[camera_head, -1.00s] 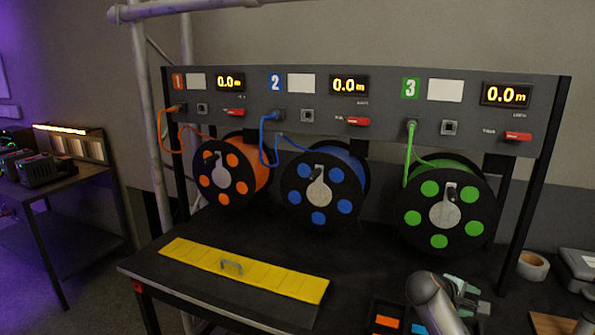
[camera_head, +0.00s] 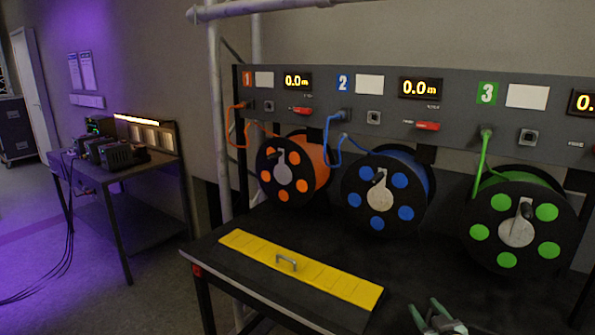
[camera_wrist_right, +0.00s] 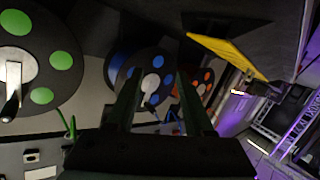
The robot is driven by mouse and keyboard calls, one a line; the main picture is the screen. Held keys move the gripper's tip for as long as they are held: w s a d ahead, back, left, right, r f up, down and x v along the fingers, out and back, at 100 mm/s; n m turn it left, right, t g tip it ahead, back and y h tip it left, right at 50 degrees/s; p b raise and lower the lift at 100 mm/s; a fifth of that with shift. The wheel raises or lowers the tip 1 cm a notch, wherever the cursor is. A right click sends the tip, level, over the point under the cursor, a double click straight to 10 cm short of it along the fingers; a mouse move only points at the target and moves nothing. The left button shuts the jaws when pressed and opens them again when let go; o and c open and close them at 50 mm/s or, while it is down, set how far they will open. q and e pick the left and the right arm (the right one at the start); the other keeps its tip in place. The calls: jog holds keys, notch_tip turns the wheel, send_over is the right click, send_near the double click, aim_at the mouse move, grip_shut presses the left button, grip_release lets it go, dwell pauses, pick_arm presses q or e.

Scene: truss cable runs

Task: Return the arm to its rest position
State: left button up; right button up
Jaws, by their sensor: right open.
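My right gripper (camera_head: 436,314) shows at the bottom of the head view, its two greenish fingers apart and nothing between them. It is over the black bench top, in front of the green and blue reels. In the right wrist view its two dark fingers (camera_wrist_right: 163,100) are spread and empty, with the blue reel (camera_wrist_right: 150,82) behind them. The rest of the right arm is below the head view. My left gripper is in neither view.
The orange reel (camera_head: 288,170), blue reel (camera_head: 386,193) and green reel (camera_head: 522,222) stand on the bench under the numbered panel (camera_head: 455,117). A yellow strip with a handle (camera_head: 300,267) lies at the bench front. A side table (camera_head: 125,178) with devices stands left, with open floor around it.

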jog(key=s+a+f+g+y, duration=0.15)
jog(key=s+a+f, duration=0.25)
jog(key=s+f, duration=0.4)
jog(key=s+a+f+g, duration=0.2)
jog(key=s+a+f, duration=0.2)
jog(key=s+f, duration=0.4)
jog(key=s+a+f+g, duration=0.1)
jog(key=s+a+f, duration=0.1)
jog(key=s, duration=0.7)
jog(key=s+a+f+m+g+y, duration=0.1)
jog(key=s+a, duration=0.2)
jog(key=s, duration=0.6)
jog(key=shift+a+f, duration=0.15)
jog(key=shift+f, duration=0.2)
